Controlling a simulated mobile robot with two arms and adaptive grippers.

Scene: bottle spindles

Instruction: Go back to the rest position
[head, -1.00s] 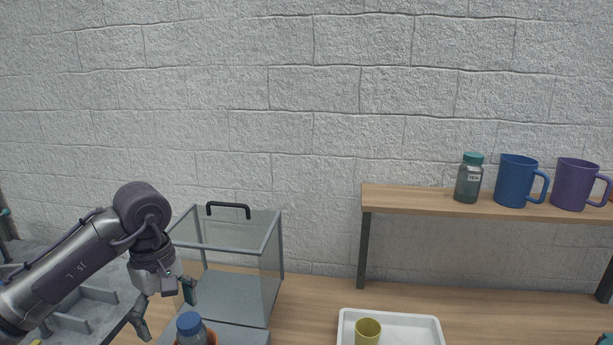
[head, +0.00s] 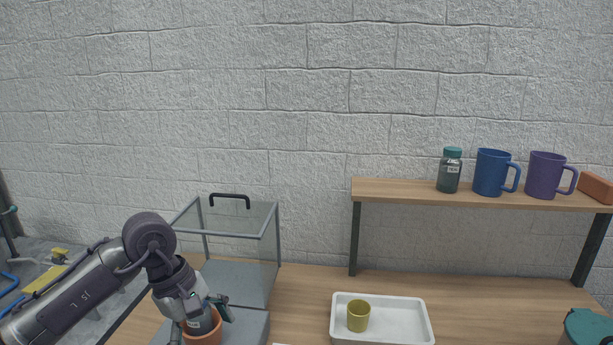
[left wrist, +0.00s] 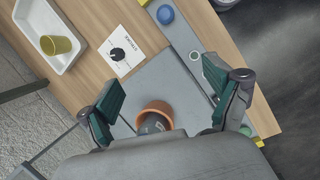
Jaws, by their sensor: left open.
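My left gripper (head: 200,320) is open at the lower left of the head view. Its fingers are on either side of a dark grey-blue bottle, which stands in an orange pot (head: 204,339). In the left wrist view my open left gripper (left wrist: 168,102) has its two green-padded fingers spread wide. The orange pot (left wrist: 157,108) is between and below them, apart from both, with part of the bottle (left wrist: 152,126) inside. The gripper body hides the rest of the bottle and its cap.
A glass case (head: 270,250) with a black handle stands behind the gripper. A white tray (head: 415,325) holds a yellow cup (head: 358,315). A shelf (head: 400,191) carries a jar (head: 450,172), two mugs and a brick.

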